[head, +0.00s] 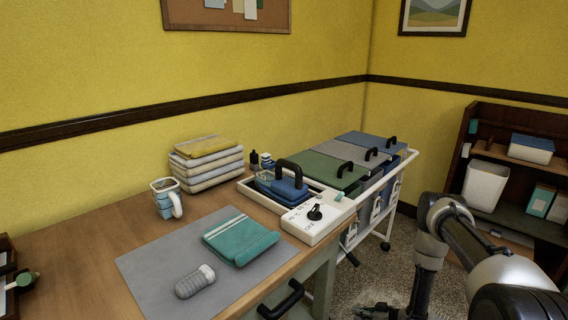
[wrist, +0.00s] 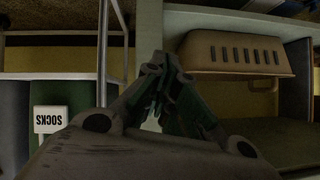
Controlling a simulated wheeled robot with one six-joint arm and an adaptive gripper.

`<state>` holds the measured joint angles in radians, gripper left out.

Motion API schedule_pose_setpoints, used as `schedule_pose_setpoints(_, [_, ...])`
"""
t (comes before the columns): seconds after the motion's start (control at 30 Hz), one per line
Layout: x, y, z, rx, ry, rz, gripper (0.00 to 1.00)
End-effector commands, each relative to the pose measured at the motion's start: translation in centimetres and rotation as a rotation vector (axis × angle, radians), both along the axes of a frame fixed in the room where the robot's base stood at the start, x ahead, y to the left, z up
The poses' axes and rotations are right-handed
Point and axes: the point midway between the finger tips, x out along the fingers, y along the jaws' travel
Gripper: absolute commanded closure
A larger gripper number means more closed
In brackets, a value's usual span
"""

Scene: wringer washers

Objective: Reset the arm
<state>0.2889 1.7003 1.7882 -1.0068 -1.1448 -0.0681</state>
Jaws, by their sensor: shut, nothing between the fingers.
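My arm (head: 455,235) enters at the right of the head view and bends down in front of the table and cart. My gripper (head: 378,310) hangs low over the carpet, partly cut off by the bottom edge. In the wrist view my gripper (wrist: 158,66) has its fingertips together with nothing between them. It appears clear of the table and cart.
A wooden table (head: 90,245) holds a grey mat, teal cloth, mug and folded towels. Beside it stands a white-railed cart (head: 405,168) with lidded bins. The wrist view shows a SOCKS label (wrist: 50,119) and a tan slotted basket (wrist: 237,54). A dark shelf (head: 520,215) stands right.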

Motion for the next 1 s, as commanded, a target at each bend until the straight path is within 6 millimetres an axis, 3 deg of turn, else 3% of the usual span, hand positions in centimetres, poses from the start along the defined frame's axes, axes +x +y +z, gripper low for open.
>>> schedule_pose_setpoints(0.1, [-2.8, -1.5, -2.4, -0.093, 0.138, -0.012, 1.0])
schedule_pose_setpoints(0.2, [-4.5, -3.8, -3.2, -0.193, 0.26, -0.028, 1.0])
schedule_pose_setpoints(0.27, [-5.3, -5.6, -2.9, -0.262, 0.337, -0.043, 1.0])
schedule_pose_setpoints(0.37, [-6.1, -9.2, -0.7, -0.39, 0.473, -0.077, 1.0])
schedule_pose_setpoints(0.47, [-6.5, -12.7, 3.7, -0.51, 0.603, -0.128, 1.0])
schedule_pose_setpoints(0.57, [-6.9, -15.6, 9.6, -0.609, 0.72, -0.191, 1.0])
schedule_pose_setpoints(0.7, [-8.1, -18.0, 19.2, -0.702, 0.853, -0.285, 1.0])
schedule_pose_setpoints(0.83, [-9.9, -18.5, 28.0, -0.742, 0.948, -0.369, 1.0])
schedule_pose_setpoints(1.0, [-13.2, -17.4, 38.7, -0.745, 1.027, -0.463, 1.0])
